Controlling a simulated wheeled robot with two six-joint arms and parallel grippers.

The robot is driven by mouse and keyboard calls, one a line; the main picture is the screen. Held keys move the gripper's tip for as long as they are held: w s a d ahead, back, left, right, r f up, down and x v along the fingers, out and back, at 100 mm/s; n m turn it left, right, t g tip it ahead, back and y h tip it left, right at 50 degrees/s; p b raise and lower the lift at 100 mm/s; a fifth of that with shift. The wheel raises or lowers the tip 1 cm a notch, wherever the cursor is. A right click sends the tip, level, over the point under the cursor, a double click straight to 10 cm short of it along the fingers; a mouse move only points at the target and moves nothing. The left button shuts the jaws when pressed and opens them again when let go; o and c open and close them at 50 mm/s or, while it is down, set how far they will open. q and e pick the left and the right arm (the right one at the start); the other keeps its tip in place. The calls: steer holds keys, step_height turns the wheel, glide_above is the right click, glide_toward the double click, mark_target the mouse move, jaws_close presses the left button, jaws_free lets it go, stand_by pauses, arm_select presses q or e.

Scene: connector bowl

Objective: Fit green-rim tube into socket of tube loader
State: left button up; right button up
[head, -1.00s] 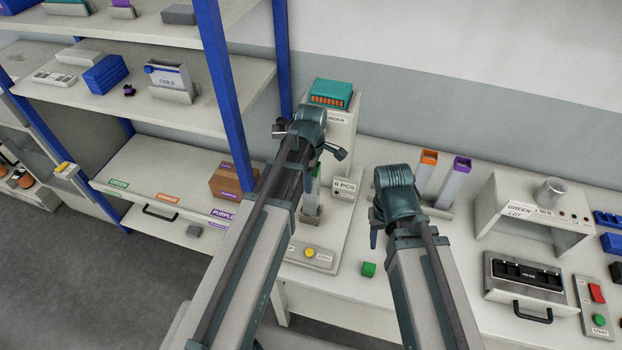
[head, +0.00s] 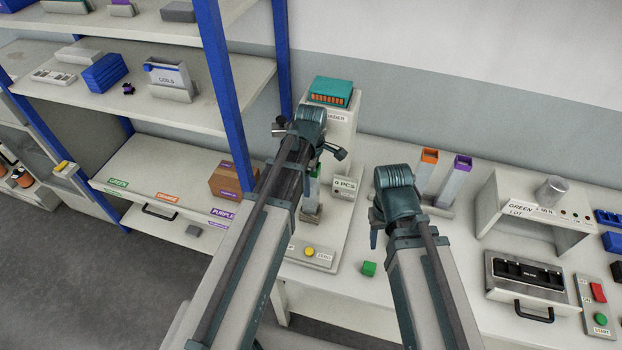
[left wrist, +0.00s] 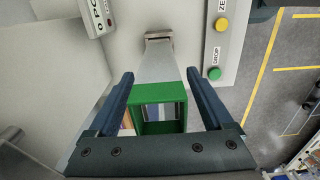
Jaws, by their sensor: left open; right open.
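The green-rim tube (left wrist: 159,97) is a square clear-grey tube with an open green rim. In the left wrist view its far end meets a small metal socket (left wrist: 158,36) on the tube loader; how deep it sits I cannot tell. My left gripper (left wrist: 160,80) is open, with one finger on each side of the tube and gaps between. In the head view the tube (head: 314,188) is partly hidden by my left arm. The tube loader (head: 339,130) is a pale tower with a teal top. My right gripper (head: 377,232) is open, above the bench; its fingertips are mostly hidden.
Orange-rim (head: 428,172) and purple-rim (head: 456,180) tubes stand in a holder at the back. A GREEN LOT stand (head: 530,213) and a black-slotted device (head: 528,278) are at right. A blue shelf post (head: 228,90) rises at left.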

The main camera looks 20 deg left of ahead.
arm_select(q)
step_height(320, 180, up, 14)
steer(key=p, duration=1.3)
steer(key=shift+f, duration=0.15)
arm_select(e)
step_height(320, 180, up, 14)
steer(key=shift+f, duration=0.15)
arm_select(q)
steer(key=shift+s+d+f, duration=0.1)
steer(key=shift+f, duration=0.2)
arm_select(e)
step_height(320, 180, down, 21)
steer(key=b, duration=2)
steer(key=shift+b, duration=0.3)
arm_select(q)
steer(key=s+d+f+m, duration=0.5)
steer(key=s+f+m, duration=0.2)
steer(key=f+m, duration=0.3)
steer(key=s+d+f+m+y, duration=0.1)
steer(key=s+d+f+m, duration=0.4)
steer(key=f+m, duration=0.5)
steer(key=shift+s+d+m, duration=0.15)
steer(key=shift+s+m, duration=0.55)
steer(key=shift+s, duration=0.35)
steer(key=shift+f, duration=0.1)
